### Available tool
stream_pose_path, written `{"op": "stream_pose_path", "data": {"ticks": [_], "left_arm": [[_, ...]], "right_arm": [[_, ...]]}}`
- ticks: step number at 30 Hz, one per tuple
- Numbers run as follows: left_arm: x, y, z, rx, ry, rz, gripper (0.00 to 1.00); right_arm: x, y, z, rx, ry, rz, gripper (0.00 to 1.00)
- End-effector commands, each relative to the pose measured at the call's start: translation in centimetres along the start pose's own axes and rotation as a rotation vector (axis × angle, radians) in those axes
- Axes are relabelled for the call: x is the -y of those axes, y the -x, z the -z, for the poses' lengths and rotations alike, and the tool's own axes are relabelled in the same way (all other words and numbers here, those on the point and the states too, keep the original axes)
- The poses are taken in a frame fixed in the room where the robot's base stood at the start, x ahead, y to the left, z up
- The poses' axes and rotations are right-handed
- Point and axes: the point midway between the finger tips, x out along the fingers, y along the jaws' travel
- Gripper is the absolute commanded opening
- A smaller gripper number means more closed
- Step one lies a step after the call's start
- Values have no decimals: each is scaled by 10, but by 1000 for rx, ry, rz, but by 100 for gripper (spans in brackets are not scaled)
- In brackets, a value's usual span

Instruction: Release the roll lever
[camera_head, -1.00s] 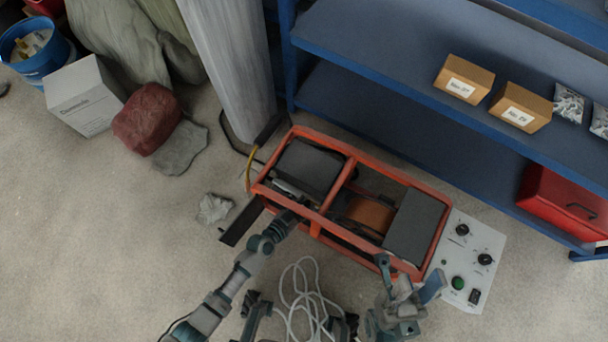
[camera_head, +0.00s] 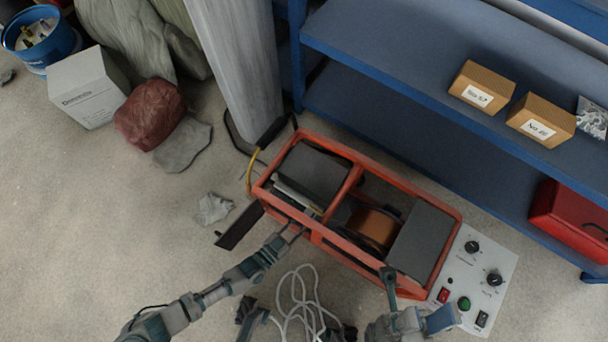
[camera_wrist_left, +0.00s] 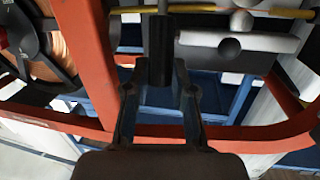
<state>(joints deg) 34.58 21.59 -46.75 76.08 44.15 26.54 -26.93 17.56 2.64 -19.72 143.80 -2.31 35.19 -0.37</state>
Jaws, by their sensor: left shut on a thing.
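The machine is an orange-red frame (camera_head: 340,228) on the floor with dark covers and a copper-coloured wire spool (camera_head: 372,225). My left gripper (camera_head: 296,230) is at the front left rail. In the left wrist view its two fingers (camera_wrist_left: 160,95) are closed around the lower end of a dark upright lever (camera_wrist_left: 160,45), in front of the rolls. My right gripper (camera_head: 415,300) is at the front right corner, fingers apart and empty.
A white control panel (camera_head: 475,275) with knobs and buttons adjoins the machine's right end. Blue shelving (camera_head: 400,95) stands behind, and a grey column (camera_head: 235,65) behind left. A white cable (camera_head: 300,305) lies in front.

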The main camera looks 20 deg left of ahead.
Motion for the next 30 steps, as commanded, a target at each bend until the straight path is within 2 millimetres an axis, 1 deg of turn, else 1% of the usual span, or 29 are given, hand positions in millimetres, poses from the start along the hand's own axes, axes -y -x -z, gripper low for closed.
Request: {"op": "stream_pose_path", "data": {"ticks": [1,6,13,18,30], "left_arm": [[-1,4,-5,-29,-8,3,0],[-4,15,-12,-138,-26,12,0],[-7,25,-19,-239,-44,20,0],[-7,28,-21,-274,-50,22,0],[-8,29,-23,-281,-52,23,0]], "right_arm": [[0,0,0,-1,0,0,37],[-1,1,-5,-2,0,1,37],[-1,1,-4,-4,1,1,37],[-1,1,-4,-4,1,1,37],[-1,0,-4,-5,1,2,37]]}}
